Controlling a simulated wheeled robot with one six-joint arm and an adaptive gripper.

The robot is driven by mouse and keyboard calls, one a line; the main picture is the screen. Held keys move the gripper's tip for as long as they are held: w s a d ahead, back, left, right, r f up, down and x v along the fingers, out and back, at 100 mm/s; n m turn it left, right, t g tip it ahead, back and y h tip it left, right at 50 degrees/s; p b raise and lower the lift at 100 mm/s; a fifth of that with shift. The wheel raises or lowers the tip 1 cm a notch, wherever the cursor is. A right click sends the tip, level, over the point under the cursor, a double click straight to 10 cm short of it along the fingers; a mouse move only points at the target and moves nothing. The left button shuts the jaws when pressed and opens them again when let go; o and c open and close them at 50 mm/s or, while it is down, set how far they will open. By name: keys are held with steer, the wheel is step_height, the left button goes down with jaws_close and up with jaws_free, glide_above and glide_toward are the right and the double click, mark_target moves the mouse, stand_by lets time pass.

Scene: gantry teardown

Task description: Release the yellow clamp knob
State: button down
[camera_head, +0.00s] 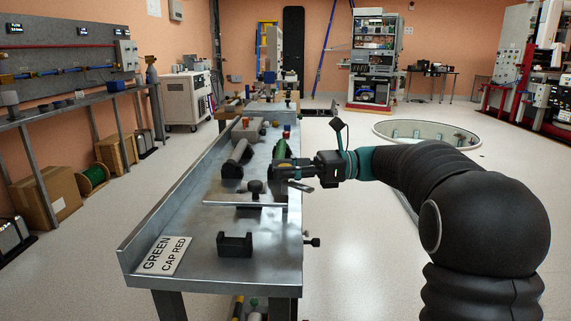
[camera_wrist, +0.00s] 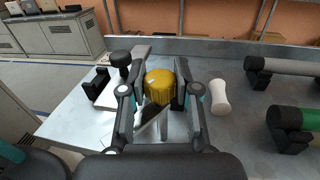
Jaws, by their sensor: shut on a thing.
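The yellow clamp knob (camera_wrist: 160,88) shows in the middle of the wrist view. It is a ribbed yellow cap above a flat metal strip. My gripper (camera_wrist: 161,93) has one finger on each side of the knob and is shut on it. In the head view my gripper (camera_head: 283,172) reaches in from the right over the bench edge, and I cannot make out the yellow knob there. A black knob (camera_wrist: 121,60) stands on a flat metal bar (camera_head: 230,200) just left of the yellow one in the wrist view.
The steel bench (camera_head: 200,220) has a raised back edge. A black cradle (camera_head: 235,244) and a "GREEN CAP RED" sign (camera_head: 165,256) lie at its near end. A white cylinder (camera_wrist: 220,97), a grey cylinder (camera_wrist: 285,66) and a green cylinder (camera_wrist: 312,118) are right of my fingers.

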mark_target(285, 165)
steer(key=shift+n+g+h, duration=0.4)
steer(key=shift+n+g, duration=0.7)
steer(key=shift+g, duration=0.6)
steer(key=c, duration=0.8)
jaws_free()
step_height(285, 165, up, 10)
